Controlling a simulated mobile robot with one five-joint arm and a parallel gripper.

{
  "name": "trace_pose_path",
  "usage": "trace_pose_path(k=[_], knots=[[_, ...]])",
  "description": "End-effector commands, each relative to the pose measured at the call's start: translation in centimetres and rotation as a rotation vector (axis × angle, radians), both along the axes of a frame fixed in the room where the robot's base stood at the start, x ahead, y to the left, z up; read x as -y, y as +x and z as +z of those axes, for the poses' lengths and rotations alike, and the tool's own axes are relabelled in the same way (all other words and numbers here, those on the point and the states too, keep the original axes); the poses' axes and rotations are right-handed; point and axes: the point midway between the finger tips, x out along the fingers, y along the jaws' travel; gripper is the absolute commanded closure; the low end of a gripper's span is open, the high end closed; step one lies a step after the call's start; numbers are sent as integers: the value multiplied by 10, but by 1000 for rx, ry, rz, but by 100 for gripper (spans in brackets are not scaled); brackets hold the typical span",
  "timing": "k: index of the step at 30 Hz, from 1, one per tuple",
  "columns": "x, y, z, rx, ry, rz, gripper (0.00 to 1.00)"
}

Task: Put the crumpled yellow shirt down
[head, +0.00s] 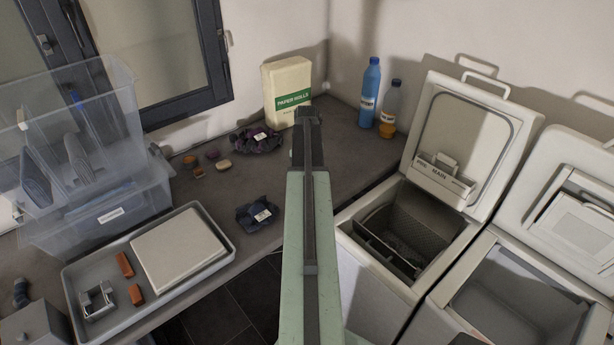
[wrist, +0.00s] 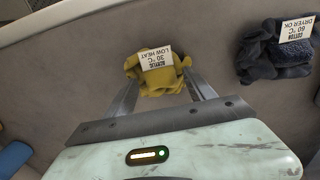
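The crumpled yellow shirt (wrist: 157,84) is between the two fingertips of my gripper (wrist: 160,79) in the wrist view. Both fingers press against its sides, and its white label, reading acrylic, 30 °C, low heat, faces the camera. I cannot tell whether the shirt touches the grey counter (wrist: 75,75) below it. In the head view my gripper (head: 308,115) reaches over the back part of the counter (head: 345,135), and my arm hides the shirt.
A dark navy garment (wrist: 270,55) lies beside the shirt; it also shows in the head view (head: 258,213). A purple garment (head: 257,138), paper rolls pack (head: 287,90), blue bottle (head: 370,92) and amber bottle (head: 390,108) stand around. A tray (head: 225,235) and open toploader (head: 405,230) are nearer.

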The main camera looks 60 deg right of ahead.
Motion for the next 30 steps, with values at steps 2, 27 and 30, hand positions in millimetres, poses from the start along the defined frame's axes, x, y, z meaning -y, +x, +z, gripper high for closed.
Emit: trace_pose_path(k=[2, 27, 30], knots=[[0, 0, 0, 0, 0, 0, 37], [1, -1, 110, 0, 0, -2, 37], [1, -1, 122, 0, 0, -2, 37]])
